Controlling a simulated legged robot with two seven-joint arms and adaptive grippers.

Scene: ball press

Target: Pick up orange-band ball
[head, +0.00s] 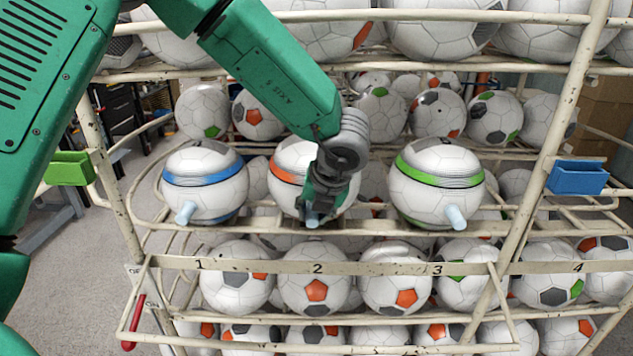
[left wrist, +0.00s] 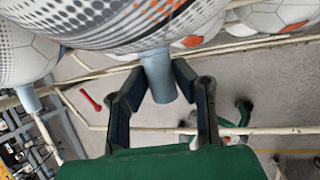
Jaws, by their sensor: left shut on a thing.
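The orange-band ball (head: 287,157) sits on the rack's middle shelf, between the blue-band ball (head: 205,190) and the green-band ball (head: 440,192). My left gripper (head: 314,208) is in front of it and hides its right half and part of its band. In the left wrist view the ball (left wrist: 110,22) fills the top, and its pale grey-blue peg (left wrist: 157,72) points down between my two fingers (left wrist: 160,90). The left gripper is shut on this peg. I cannot tell whether the ball is lifted off the shelf. My right gripper is not in view.
Rack rails and posts (head: 545,180) stand close around the ball. A numbered rail (head: 365,268) crosses below. A green bin (head: 69,169) and a blue bin (head: 577,178) hang at the sides. Many soccer balls fill the other shelves.

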